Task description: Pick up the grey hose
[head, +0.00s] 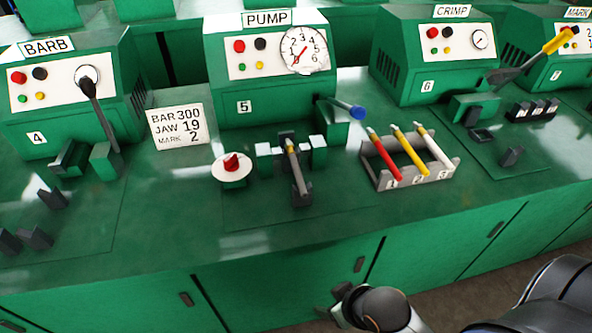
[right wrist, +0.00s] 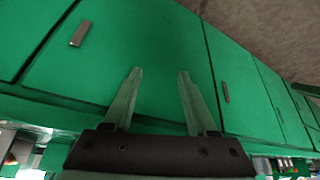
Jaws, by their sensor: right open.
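A slim grey hose (head: 297,168) with a brass-coloured end lies in a dark cradle between pale blocks, in front of the PUMP machine (head: 262,110). A rack (head: 415,180) to its right holds a red hose (head: 382,155), a yellow hose (head: 409,152) and a white hose (head: 434,149), all tilted. My right gripper (head: 334,303) is low in front of the bench, well apart from the grey hose. In the right wrist view the right gripper (right wrist: 160,75) is open and empty, facing the green cabinet doors. My left gripper is out of view.
A red knob (head: 231,163) on a white disc and a blue-tipped lever (head: 347,108) flank the cradle. A sign (head: 178,126) reads BAR 300, JAW 19, MARK 2. BARB (head: 60,115) and CRIMP (head: 435,60) machines stand either side. The bench front strip (head: 300,240) is clear.

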